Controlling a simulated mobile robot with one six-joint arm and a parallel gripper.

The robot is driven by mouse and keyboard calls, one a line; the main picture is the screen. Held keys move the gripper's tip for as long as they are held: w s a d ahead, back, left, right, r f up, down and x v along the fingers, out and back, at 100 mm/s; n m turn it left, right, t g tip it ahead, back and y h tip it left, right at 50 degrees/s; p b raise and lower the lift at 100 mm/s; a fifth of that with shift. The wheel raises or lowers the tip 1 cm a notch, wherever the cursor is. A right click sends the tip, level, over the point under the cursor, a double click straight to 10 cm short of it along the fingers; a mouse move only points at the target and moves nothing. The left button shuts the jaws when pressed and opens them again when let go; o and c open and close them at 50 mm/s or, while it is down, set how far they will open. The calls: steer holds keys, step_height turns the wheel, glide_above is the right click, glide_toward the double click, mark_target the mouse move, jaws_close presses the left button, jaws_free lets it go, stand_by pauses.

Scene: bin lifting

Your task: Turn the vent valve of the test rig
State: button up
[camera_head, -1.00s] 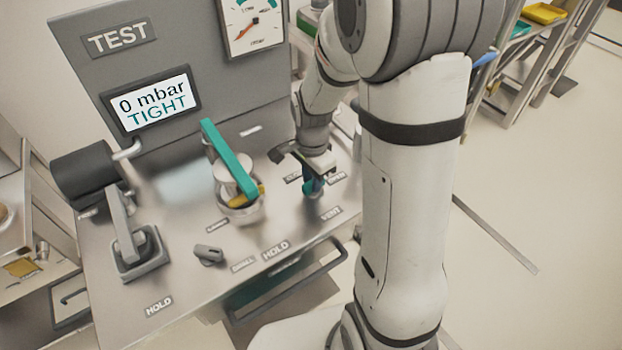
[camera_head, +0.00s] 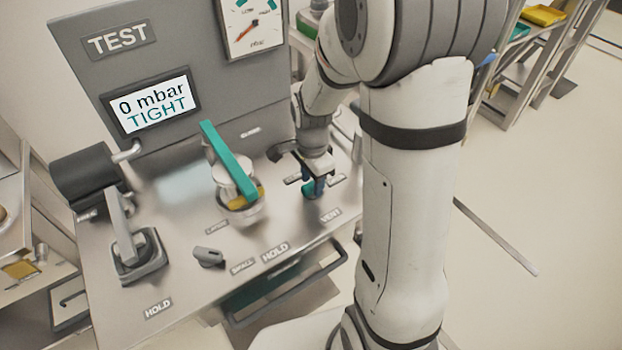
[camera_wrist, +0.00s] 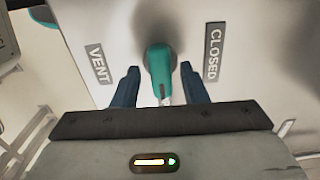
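The vent valve shows in the wrist view as a teal handle (camera_wrist: 160,68) on a pale metal panel, between a VENT label (camera_wrist: 98,64) on the left and a CLOSED label (camera_wrist: 214,52) on the right. My gripper (camera_wrist: 160,90) is open, with one blue finger on each side of the handle and a small gap at each side. In the head view my gripper (camera_head: 318,184) points down over the teal valve (camera_head: 309,191), partly hiding it.
The test rig's screen (camera_head: 151,104) reads 0 mbar TIGHT. Left of the valve stand a clamp with a long teal lever (camera_head: 228,160), a small grey knob (camera_head: 209,256) and a grey lever device (camera_head: 138,250). A dark handle (camera_head: 290,285) runs along the front edge.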

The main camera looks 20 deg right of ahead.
mark_target(312, 184)
steer(key=shift+o, duration=0.3)
step_height(312, 184, up, 8)
steer(key=shift+f, duration=0.1)
stand_by(0.3)
stand_by(0.3)
steer(key=s+r+n+t, duration=0.1)
steer(key=s+r+n, duration=0.2)
steer(key=s+n, duration=0.4)
steer(key=s+r+n+t, duration=0.1)
steer(key=s+r+n, duration=0.3)
steer(key=s+n, duration=0.3)
steer(key=shift+s+n+t, duration=0.15)
steer(key=shift+n+t, duration=0.15)
steer(key=shift+t, duration=0.1)
stand_by(1.7)
